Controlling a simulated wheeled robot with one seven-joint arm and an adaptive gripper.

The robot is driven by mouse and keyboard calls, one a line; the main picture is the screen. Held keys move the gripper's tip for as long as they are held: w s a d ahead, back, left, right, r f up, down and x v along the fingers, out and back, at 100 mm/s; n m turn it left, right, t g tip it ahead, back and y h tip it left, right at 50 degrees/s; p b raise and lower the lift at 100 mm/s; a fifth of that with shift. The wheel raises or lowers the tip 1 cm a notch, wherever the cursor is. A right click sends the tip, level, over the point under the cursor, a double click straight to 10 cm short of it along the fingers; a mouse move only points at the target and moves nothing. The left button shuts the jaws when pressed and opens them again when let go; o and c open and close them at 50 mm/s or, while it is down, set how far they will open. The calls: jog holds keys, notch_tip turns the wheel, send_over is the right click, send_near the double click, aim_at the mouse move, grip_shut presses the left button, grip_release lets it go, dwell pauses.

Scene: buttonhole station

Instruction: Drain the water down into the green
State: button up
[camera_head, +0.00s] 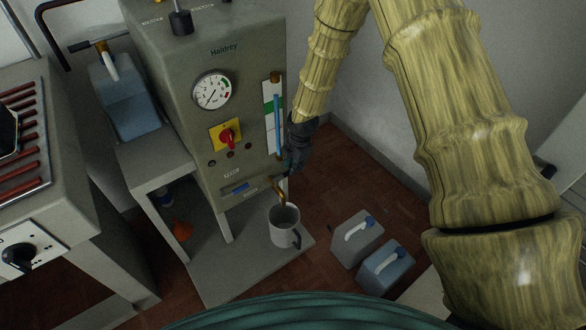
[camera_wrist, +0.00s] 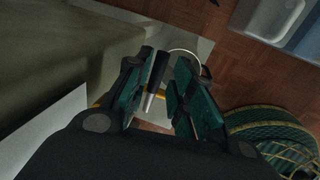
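The grey machine (camera_head: 222,60) carries an upright sight tube (camera_head: 278,125) with blue water in it. The plate behind it has a green band (camera_head: 267,112). The blue seems to reach above the band. A brass drain spout (camera_head: 281,192) sticks out low on the machine, above a grey mug (camera_head: 285,228) on the lower shelf. My gripper (camera_head: 299,150) is beside the machine's right edge, by the spout. In the wrist view my gripper (camera_wrist: 160,98) has its fingers apart around a black handle (camera_wrist: 155,72) with a metal end. A gap shows by the right finger.
Two jugs (camera_head: 357,238) (camera_head: 386,268) stand on the floor at right. A blue water container (camera_head: 128,100) stands left of the machine. A dial gauge (camera_head: 212,91) and red switch (camera_head: 228,136) are on its front. The brick-coloured floor right of the shelf is partly clear.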

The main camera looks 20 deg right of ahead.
jog(key=shift+w+f, duration=0.2)
jog(key=shift+f, duration=0.85)
jog(key=shift+c, duration=0.2)
grip_shut()
